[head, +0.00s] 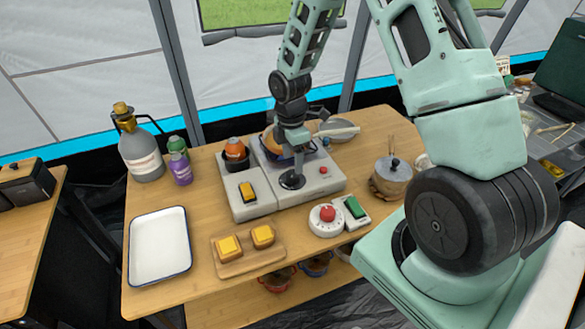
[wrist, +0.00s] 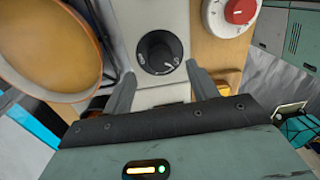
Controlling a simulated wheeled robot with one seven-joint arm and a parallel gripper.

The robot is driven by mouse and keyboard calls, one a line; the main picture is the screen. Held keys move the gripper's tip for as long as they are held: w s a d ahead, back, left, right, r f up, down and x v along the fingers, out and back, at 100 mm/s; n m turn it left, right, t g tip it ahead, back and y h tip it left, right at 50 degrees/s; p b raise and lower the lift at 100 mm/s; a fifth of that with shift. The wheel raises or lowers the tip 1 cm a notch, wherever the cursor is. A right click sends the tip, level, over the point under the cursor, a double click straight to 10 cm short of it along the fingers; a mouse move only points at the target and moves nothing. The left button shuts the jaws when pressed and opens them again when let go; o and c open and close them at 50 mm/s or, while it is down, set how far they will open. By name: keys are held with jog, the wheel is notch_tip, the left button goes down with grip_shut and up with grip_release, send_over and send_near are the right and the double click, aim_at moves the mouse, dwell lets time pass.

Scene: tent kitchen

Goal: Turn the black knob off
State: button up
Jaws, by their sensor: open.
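The black knob (wrist: 160,52) is round and sits on the pale front of the stove unit, with markings around its dial. In the head view the knob (head: 292,180) is at the front of the grey stove unit (head: 325,182), partly covered by my gripper. My gripper (wrist: 160,70) is open, with one finger on each side of the knob in the wrist view. Nothing is held between the fingers. I cannot tell whether the fingers touch the knob. The knob's exact setting is too small to read.
A pan (head: 273,140) sits on the stove behind my gripper. A yellow switch (head: 248,192) is to the left. A bread board (head: 240,266) lies in front.

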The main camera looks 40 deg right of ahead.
aim_at(293, 173)
jog(key=shift+s+f, duration=0.1)
jog(key=shift+f, duration=2.25)
jog(key=c, duration=1)
